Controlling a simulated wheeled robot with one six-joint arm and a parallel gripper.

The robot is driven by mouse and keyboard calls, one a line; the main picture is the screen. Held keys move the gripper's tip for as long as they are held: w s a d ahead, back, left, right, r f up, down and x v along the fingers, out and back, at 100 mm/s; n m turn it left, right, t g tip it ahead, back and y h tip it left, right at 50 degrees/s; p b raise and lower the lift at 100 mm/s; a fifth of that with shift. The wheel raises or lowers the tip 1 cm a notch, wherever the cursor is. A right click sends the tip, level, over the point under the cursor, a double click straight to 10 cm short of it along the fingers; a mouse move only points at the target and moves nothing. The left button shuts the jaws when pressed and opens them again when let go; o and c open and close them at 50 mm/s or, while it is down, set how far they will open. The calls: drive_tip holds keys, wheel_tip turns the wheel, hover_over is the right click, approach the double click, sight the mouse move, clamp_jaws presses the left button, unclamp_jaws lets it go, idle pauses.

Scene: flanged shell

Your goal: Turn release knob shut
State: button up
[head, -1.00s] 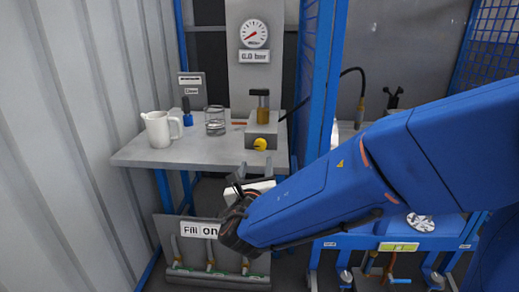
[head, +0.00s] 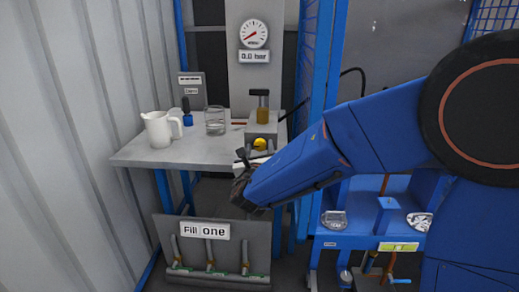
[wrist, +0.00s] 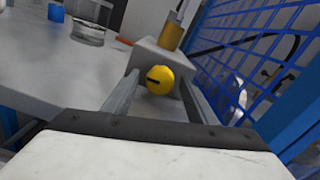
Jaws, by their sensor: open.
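The release knob (wrist: 160,79) is a round yellow knob with a dark slot, on the front of a grey block (wrist: 163,55). In the wrist view it shows between and beyond the two fingers of my gripper (wrist: 158,92), which are open with space on both sides of the knob. I cannot tell whether the fingertips reach beside it.
The grey table (head: 165,158) bears a white jug (head: 159,130), a glass beaker (head: 215,121) and a blue-based item (head: 187,119). A gauge (head: 253,34) above reads 0.0 bar. A blue mesh panel (wrist: 245,60) stands close on the right. A "Fill one" panel (head: 205,231) is below.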

drive_tip(key=c, duration=1.1)
drive_tip(key=shift+o, duration=0.2)
drive_tip(key=m, duration=0.4)
drive_tip(key=shift+m, duration=2.4)
